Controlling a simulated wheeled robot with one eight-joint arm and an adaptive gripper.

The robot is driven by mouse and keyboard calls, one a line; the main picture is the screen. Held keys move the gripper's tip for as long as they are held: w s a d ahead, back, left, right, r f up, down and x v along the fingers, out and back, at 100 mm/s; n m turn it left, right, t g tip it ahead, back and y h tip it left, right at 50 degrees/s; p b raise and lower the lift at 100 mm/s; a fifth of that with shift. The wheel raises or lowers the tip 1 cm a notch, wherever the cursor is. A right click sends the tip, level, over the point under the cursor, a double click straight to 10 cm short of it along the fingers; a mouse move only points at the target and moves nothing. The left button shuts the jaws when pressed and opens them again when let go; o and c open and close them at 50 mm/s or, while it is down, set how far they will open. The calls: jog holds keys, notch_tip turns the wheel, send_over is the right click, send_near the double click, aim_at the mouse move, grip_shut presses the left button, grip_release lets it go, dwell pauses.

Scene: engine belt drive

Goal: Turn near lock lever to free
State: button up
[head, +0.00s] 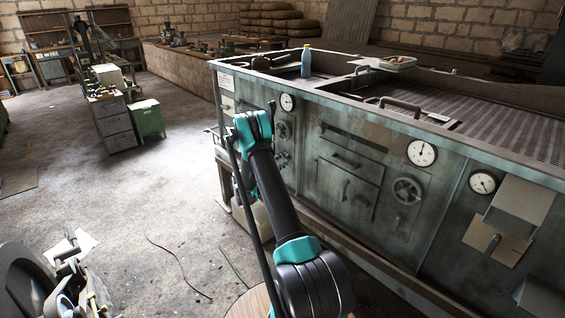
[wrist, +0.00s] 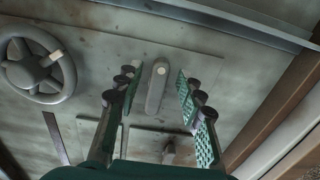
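In the wrist view, a grey lever (wrist: 157,86) with a rounded end and a pale round spot stands on a flat metal plate. My gripper (wrist: 159,84) is open, with one padded finger on each side of the lever. Gaps show between the lever and both fingers, and neither seems to touch it. A second, smaller knob-like part (wrist: 168,153) shows lower down between the fingers, partly cut off by my gripper. In the head view my arm reaches to the left end of the green machine (head: 345,150); my fingertips are hidden there, and I cannot make out the lever.
A spoked handwheel (wrist: 37,66) is left of my gripper in the wrist view. Brown and pale rails run along the right. In the head view a blue bottle (head: 306,61) and a tray (head: 397,63) stand on the machine. The floor (head: 180,195) left of it is largely open.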

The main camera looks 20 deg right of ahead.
jog(key=v, duration=1.2)
jog(key=shift+r, duration=0.1)
jog(key=s+r+m+g+y, duration=0.1)
jog(key=s+r+y, duration=0.35)
jog(key=s, duration=0.35)
jog(key=s+r+m+g+y, duration=0.1)
jog(key=s+r+y, duration=0.2)
jog(key=s+r, duration=0.35)
jog(key=s+a+y, duration=0.3)
jog(key=s+a, duration=0.1)
jog(key=s, duration=0.6)
jog(key=s+a+f+m+y, duration=0.1)
jog(key=s+a+y, duration=0.2)
jog(key=s, duration=0.7)
jog(key=s+a+f+m+y, duration=0.1)
jog(key=s+a+y, duration=0.2)
jog(key=s+a, duration=0.3)
jog(key=s, duration=0.4)
jog(key=shift+s, duration=0.35)
